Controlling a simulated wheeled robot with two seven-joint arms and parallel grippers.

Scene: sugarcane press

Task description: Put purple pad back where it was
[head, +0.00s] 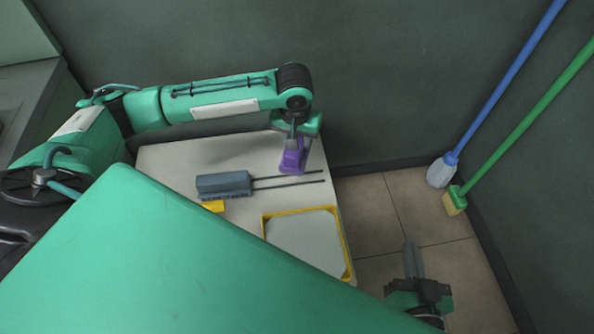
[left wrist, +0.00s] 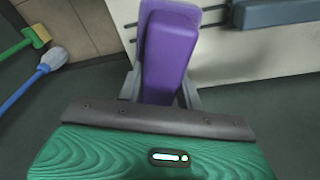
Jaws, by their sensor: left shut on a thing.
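The purple pad (head: 292,157) is at the back right of the light table (head: 170,165), near the table's right edge. My left gripper (head: 292,143) comes down from above and is shut on it. In the left wrist view the purple pad (left wrist: 172,50) sits between the two grey fingers (left wrist: 161,92) and stretches away from the wrist. I cannot tell whether the pad touches the table. My right gripper (head: 413,262) is at the lower right over the tiled floor, away from the table, with its fingers close together and nothing seen between them.
A grey-blue block (head: 224,185) with two dark rods (head: 290,186) lies on the table left of the pad. A small yellow piece (head: 213,206) is below it. A yellow-rimmed tray (head: 347,250) sits at the front right. A blue mop (head: 442,170) and green broom (head: 455,200) lean at right.

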